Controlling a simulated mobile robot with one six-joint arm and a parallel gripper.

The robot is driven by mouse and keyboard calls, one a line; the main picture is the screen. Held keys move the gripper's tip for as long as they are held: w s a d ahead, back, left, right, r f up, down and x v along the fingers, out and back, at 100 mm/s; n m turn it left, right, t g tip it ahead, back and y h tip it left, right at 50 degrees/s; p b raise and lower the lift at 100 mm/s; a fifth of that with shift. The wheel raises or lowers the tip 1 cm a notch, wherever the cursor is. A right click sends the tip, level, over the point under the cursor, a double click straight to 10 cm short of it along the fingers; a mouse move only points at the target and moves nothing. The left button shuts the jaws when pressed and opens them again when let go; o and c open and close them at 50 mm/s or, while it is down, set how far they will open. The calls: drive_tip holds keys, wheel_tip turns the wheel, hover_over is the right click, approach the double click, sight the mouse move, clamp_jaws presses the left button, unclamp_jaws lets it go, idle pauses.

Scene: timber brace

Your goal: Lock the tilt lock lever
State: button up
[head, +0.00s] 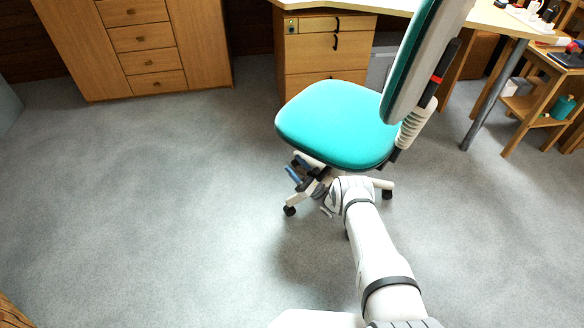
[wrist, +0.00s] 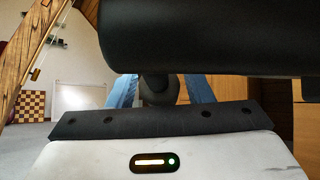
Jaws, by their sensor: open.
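The office chair (head: 338,122) with a turquoise seat stands in the middle of the head view. My gripper (head: 297,168) is under the seat's front left edge, its two blue fingers apart. In the wrist view my gripper (wrist: 160,84) shows a blue finger on each side. A dark rounded piece (wrist: 157,90) sits between the fingers, below a large black part (wrist: 200,38) that fills the top. It may be the tilt lock lever, but I cannot tell for sure. I cannot see whether the fingers touch it. The lever is not distinct in the head view.
The chair's wheeled base (head: 386,190) is partly behind my arm. A wooden drawer unit (head: 325,48) and a desk (head: 505,22) stand behind the chair. A cabinet (head: 150,45) is at the back left. The carpet (head: 150,200) to the left is clear.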

drive_tip(key=shift+d, duration=0.1)
drive_tip(key=p+v, duration=0.2)
drive_tip(key=shift+r+p, duration=0.1)
drive_tip(key=shift+p, duration=0.2)
drive_tip(key=shift+p+v, duration=0.45)
drive_tip(key=shift+v, duration=2.5)
